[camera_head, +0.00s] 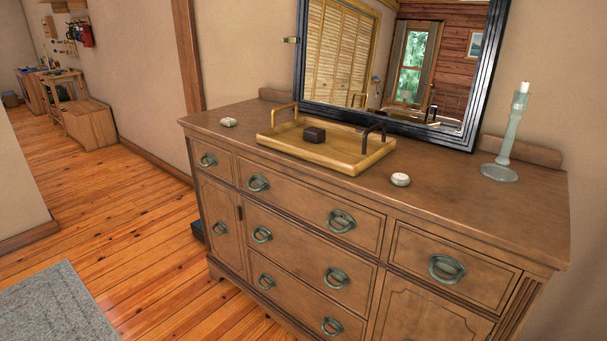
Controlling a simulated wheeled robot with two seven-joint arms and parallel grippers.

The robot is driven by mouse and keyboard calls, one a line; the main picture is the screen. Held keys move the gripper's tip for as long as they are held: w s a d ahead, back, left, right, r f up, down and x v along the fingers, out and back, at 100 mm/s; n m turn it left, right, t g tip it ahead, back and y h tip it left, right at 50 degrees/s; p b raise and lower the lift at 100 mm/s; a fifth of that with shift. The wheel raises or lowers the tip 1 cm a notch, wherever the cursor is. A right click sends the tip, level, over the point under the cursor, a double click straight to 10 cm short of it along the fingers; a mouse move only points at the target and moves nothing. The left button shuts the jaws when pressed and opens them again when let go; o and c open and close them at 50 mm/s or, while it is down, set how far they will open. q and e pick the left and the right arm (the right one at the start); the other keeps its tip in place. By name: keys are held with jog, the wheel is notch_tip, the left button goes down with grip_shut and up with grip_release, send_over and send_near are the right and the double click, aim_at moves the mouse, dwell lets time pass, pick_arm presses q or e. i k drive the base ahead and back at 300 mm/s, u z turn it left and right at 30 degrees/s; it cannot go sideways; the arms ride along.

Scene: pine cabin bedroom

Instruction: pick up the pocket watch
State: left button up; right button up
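No object is clearly recognisable as a pocket watch at this size. A small pale round object (400,179) lies on the dresser top near its front edge, right of the tray. Another small pale object (228,122) lies near the left end of the dresser top. A small dark brown box-like object (314,134) sits in the wooden tray (350,165). Any of these is too small to make out in detail. Neither of my grippers is in view.
The wooden dresser (480,210) has several drawers with ring pulls. A black-framed mirror (470,75) stands at its back, behind the tray. A pale green candlestick (506,140) with a candle stands at the right. The dresser top's front right is clear. A grey rug (55,308) lies at lower left.

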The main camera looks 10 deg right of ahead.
aim_at(400, 180)
jog(key=u, duration=0.9)
jog(key=i, duration=1.55)
jog(key=z, duration=0.7)
